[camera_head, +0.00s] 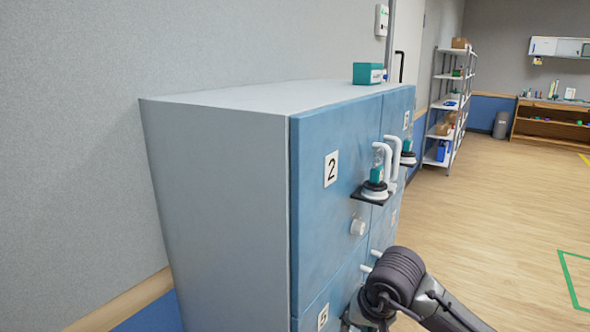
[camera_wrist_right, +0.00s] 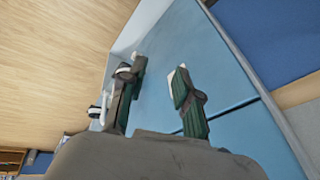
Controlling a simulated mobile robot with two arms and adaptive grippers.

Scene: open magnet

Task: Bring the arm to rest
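My right arm (camera_head: 395,278) reaches in from the lower right, close to the front of a blue cabinet (camera_head: 330,230). In the wrist view, my right gripper (camera_wrist_right: 160,72) is open. Its two dark green fingers stand apart, with the cabinet's blue front (camera_wrist_right: 225,80) beyond, and nothing is held between them. Whether a fingertip touches the cabinet cannot be told. The cabinet's doors look shut. My left gripper is not in view.
A teal box (camera_head: 368,73) sits on the cabinet top. A similar fitting (camera_head: 408,150) sticks out from the farther door. A grey wall stands at left. Wood floor (camera_head: 490,220) is clear to the right, with a shelf rack (camera_head: 452,100) and a wooden bench (camera_head: 555,122) far back.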

